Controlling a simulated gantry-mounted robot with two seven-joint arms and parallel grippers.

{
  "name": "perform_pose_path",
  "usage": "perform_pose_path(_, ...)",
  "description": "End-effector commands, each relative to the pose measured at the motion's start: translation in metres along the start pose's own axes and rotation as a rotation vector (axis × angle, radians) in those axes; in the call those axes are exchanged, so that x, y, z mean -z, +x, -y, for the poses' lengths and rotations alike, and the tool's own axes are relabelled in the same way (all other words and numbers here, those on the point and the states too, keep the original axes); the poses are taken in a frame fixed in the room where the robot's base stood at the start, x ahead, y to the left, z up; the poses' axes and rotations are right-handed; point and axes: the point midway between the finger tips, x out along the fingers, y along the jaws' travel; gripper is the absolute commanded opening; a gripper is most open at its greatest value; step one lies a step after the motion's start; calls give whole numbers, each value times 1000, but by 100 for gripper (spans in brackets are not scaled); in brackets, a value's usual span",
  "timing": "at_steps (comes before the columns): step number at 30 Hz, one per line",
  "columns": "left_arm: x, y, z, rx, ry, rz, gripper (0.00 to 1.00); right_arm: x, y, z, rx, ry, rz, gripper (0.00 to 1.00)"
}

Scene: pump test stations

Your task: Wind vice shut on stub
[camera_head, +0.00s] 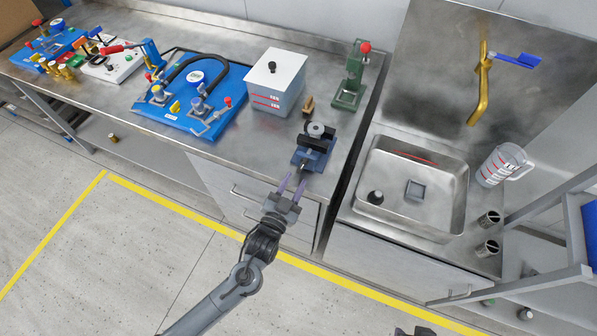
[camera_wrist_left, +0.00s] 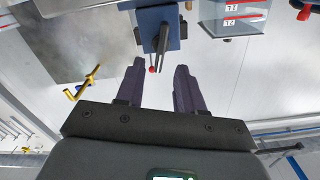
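The blue vice (camera_head: 311,150) is on the bench near its front right edge, with a round grey stub (camera_head: 316,130) at its top. My left gripper (camera_head: 292,184) is open, just in front of the vice's handle end. In the left wrist view its two purple fingers (camera_wrist_left: 160,66) stand apart with the red tip between them in the picture; I see no contact. Only a dark sliver, perhaps my right gripper, shows at the bottom edge.
A white tank (camera_head: 274,88) and a small brown block (camera_head: 308,105) stand behind the vice. A green press (camera_head: 352,78) with a red knob is behind right. A blue pump board (camera_head: 190,98) lies left. The sink (camera_head: 411,190) is right, past a gap.

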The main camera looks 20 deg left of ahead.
Motion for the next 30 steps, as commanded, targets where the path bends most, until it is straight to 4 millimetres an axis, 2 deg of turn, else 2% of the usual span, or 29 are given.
perform_pose_path(3, 0, -22, 0, -2, 1, 2, 37, 1, -2, 0, 0, 0, 0, 37)
perform_pose_path(10, 0, -46, 0, 0, 1, 1, 37, 1, -4, 0, 0, 0, 0, 37)
perform_pose_path(15, 0, -53, 0, 0, 1, 1, 37, 1, -4, 0, 0, 0, 0, 37)
perform_pose_path(26, 0, -53, 0, 0, 1, 0, 37, 1, -4, 0, 0, 0, 0, 37)
perform_pose_path(30, -5, -57, -2, -4, 0, 12, 37, 1, -4, 0, 0, 0, 0, 37)
